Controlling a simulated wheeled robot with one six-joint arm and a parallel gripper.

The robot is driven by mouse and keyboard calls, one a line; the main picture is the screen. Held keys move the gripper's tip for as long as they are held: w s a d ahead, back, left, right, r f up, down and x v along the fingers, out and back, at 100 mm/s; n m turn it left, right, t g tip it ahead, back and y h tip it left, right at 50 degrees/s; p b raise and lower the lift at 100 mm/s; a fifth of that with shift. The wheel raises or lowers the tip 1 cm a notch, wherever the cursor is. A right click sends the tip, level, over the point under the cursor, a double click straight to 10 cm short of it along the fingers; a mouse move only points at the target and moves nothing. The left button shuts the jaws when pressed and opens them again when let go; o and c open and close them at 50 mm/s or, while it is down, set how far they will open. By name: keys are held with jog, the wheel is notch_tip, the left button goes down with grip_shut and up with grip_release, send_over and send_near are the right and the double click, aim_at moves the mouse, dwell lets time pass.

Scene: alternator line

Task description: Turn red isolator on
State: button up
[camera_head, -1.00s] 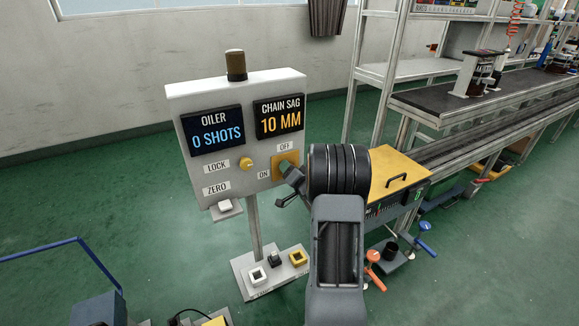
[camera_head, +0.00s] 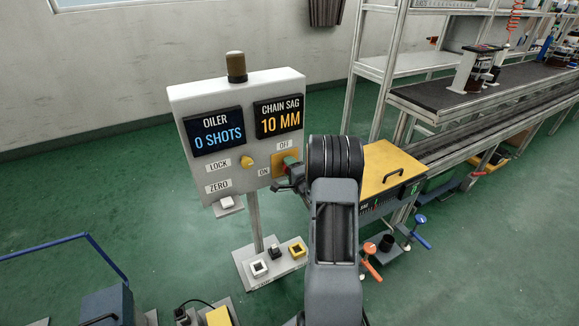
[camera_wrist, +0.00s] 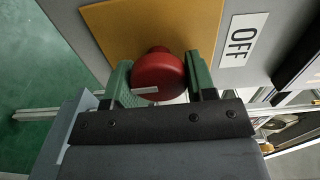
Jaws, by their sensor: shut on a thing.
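The red isolator (camera_wrist: 158,75) is a round red knob with a pale mark, on a yellow plate (camera_wrist: 140,28) fixed to the grey panel. My gripper (camera_wrist: 158,82) is shut on the knob, with one green-padded finger on each side of it. In the head view, my gripper (camera_head: 289,168) reaches the yellow plate (camera_head: 279,160) from the right and largely hides the knob. The OFF label (camera_head: 284,146) is above the plate and the ON label (camera_head: 264,171) is at its lower left. The OFF label also shows in the wrist view (camera_wrist: 243,40).
The panel (camera_head: 215,100) has an OILER display (camera_head: 213,130) reading 0 SHOTS and a CHAIN SAG display (camera_head: 279,117) reading 10 MM. A yellow knob (camera_head: 247,161) sits near the LOCK label. A yellow-topped unit (camera_head: 385,165) stands right, beside my arm.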

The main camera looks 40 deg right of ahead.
jog(key=shift+m, duration=0.3)
dwell(0.4)
jog(key=o, duration=0.9)
jog(key=s+a+p, duration=0.1)
jog(key=s, duration=1.2)
jog(key=shift+s+a+p, duration=0.3)
jog(key=shift+s+a, duration=0.05)
jog(key=shift+a, duration=0.05)
